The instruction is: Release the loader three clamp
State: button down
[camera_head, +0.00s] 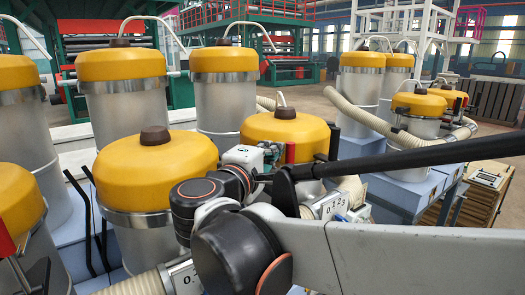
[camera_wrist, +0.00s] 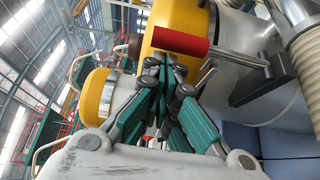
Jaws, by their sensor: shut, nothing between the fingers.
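In the wrist view, a clamp lever with a red cylindrical grip (camera_wrist: 180,41) lies across the edge of a yellow loader lid (camera_wrist: 192,14). Its metal rod runs right to a dark bracket (camera_wrist: 263,80) on the loader's pale body. My gripper (camera_wrist: 163,62) has teal fingers, shut and empty, with the tips close below the red grip. Whether they touch it is unclear. In the head view, my gripper (camera_head: 272,150) is in front of a yellow-lidded loader (camera_head: 286,127), beside an upright red grip (camera_head: 290,152). My arm hides that loader's lower part. I cannot tell which loader is number three.
Several other yellow-lidded loaders crowd around, including a near one (camera_head: 155,165) left of my gripper. A ribbed hose (camera_head: 375,120) curves behind on the right. Another red grip (camera_head: 6,243) is at the left edge. A wooden crate (camera_head: 480,200) stands at the right.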

jog(key=shift+s+d+m, duration=0.2)
jog(key=shift+s+m, duration=0.1)
jog(key=shift+s+d+h+b, duration=0.1)
jog(key=shift+s+h+b, duration=0.05)
jog(key=shift+h+b, duration=0.2)
jog(key=s+d+f+m+t+h+b, duration=0.1)
jog(key=s+d+f+m+h+b, duration=0.5)
jog(key=s+m+b, duration=0.4)
notch_tip(320, 180, down, 2)
jog(key=m+h+b, duration=0.1)
jog(key=m, duration=0.3)
jog(key=shift+d+m, duration=0.3)
jog(key=shift+f+b, duration=0.15)
jog(key=shift+b, duration=0.15)
dwell(0.4)
